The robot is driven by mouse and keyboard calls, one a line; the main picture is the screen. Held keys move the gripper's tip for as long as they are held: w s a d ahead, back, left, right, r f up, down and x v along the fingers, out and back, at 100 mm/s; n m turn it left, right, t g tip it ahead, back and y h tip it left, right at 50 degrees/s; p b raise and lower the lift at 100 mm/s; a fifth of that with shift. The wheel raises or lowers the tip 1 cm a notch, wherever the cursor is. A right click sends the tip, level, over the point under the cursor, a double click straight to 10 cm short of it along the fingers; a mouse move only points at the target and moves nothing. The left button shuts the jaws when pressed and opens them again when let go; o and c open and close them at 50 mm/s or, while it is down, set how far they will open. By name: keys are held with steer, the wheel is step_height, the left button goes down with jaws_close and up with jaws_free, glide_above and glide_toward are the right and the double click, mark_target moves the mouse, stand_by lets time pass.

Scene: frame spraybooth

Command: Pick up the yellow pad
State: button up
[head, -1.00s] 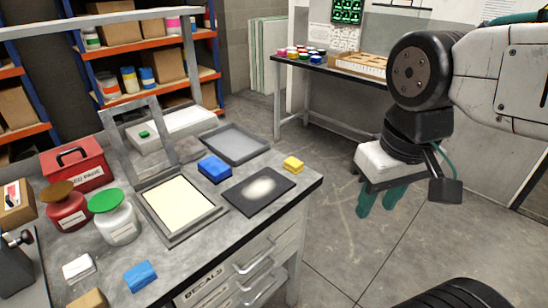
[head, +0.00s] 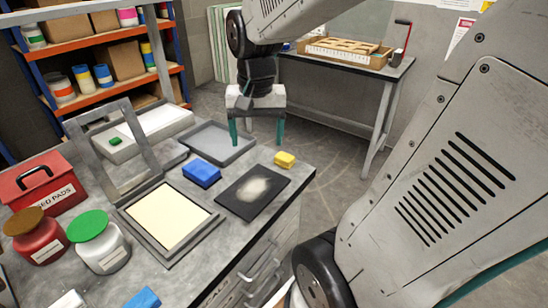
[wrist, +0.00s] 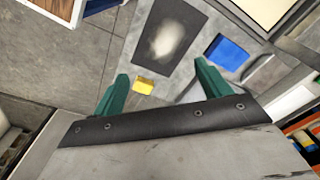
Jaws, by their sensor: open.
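The yellow pad (head: 285,159) is a small block on the grey workbench, near its right edge, beside the upper right corner of a black mat. In the wrist view the yellow pad (wrist: 144,87) shows between my two green fingers, closer to the left one, and beyond the tips. My gripper (head: 257,143) has its green fingers spread wide, pointing down and empty. In the head view it is up and to the left of the yellow pad, apart from it, by the bench's far edge. It also shows in the wrist view (wrist: 162,68).
A blue pad (head: 201,173) and a black mat (head: 246,207) with a pale smear lie near the yellow pad. A grey tray (head: 226,150) is at the back, a framed screen (head: 135,238) at the front. A second table (head: 325,67) stands behind.

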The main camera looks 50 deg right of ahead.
mark_target(285, 156)
steer(key=w+d+f+m, duration=0.1)
steer(key=d+f+m, duration=0.1)
steer(key=d, duration=0.2)
steer(key=w+d+f+m, duration=0.2)
steer(key=d+f+m, duration=0.1)
steer(key=d, duration=0.2)
steer(key=w+d+f+m, duration=0.1)
steer(key=d+f+m, duration=0.1)
steer(key=d, duration=0.3)
steer(key=shift+w+d+f+m+g, duration=0.15)
steer(key=shift+w+f+m+g, duration=0.15)
steer(key=shift+w+f, duration=0.1)
steer(key=f, duration=0.7)
steer(key=shift+d, duration=0.25)
steer(key=shift+f, duration=0.6)
steer(key=c, duration=1.1)
